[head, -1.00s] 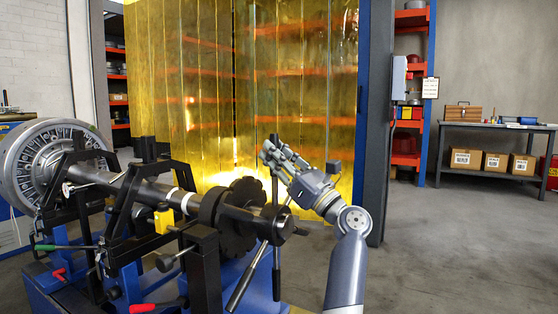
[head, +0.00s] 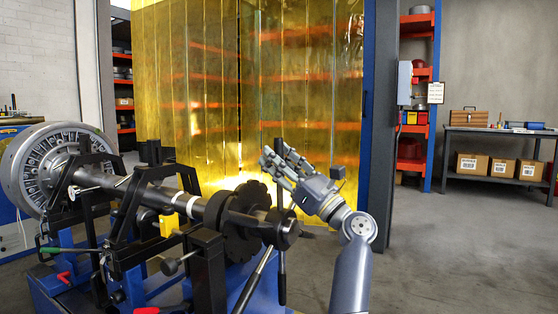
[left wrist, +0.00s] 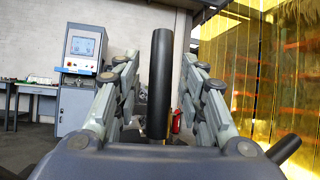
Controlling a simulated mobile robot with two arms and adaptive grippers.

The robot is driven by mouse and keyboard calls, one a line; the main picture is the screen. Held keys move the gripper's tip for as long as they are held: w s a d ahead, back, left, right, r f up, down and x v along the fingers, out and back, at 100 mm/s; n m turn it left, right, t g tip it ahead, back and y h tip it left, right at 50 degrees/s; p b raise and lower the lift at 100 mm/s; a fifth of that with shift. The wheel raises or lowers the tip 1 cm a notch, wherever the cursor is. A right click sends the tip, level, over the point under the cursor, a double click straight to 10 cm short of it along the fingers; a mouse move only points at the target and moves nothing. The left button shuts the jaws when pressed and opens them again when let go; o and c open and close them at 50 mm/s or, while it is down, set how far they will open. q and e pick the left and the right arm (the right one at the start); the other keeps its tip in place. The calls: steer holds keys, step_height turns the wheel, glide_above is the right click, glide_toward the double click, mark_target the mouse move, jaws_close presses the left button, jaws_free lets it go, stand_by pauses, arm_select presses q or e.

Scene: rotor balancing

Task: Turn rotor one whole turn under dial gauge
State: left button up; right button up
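The rotor lies across the stand at the left, with a bladed wheel (head: 20,172) at its far end, a grey shaft (head: 152,193) and a dark toothed disc (head: 240,248). At its near end is a round hub (head: 287,232) with dark bars sticking out. My left gripper (head: 272,163) is at the upper bar (head: 280,146). In the left wrist view a black upright bar (left wrist: 160,85) stands between the two spread fingers, with gaps showing on both sides. The gripper is open around it. I cannot make out the dial gauge. My right gripper is not in view.
Yellow strip curtains (head: 210,95) hang behind the rotor. The stand has black posts (head: 207,275) and a yellow block (head: 168,222). A bench (head: 500,131) with boxes below is at the right. A cabinet with a screen (left wrist: 83,70) shows in the left wrist view. The floor at right is clear.

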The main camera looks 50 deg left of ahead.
arm_select(q)
steer(key=shift+d+f, duration=0.1)
steer(key=shift+d, duration=0.1)
steer(key=v, duration=1.1)
steer(key=shift+d+f, duration=0.15)
steer(key=shift+d, duration=0.15)
steer(key=shift+w, duration=0.1)
steer(key=shift+c, duration=0.2)
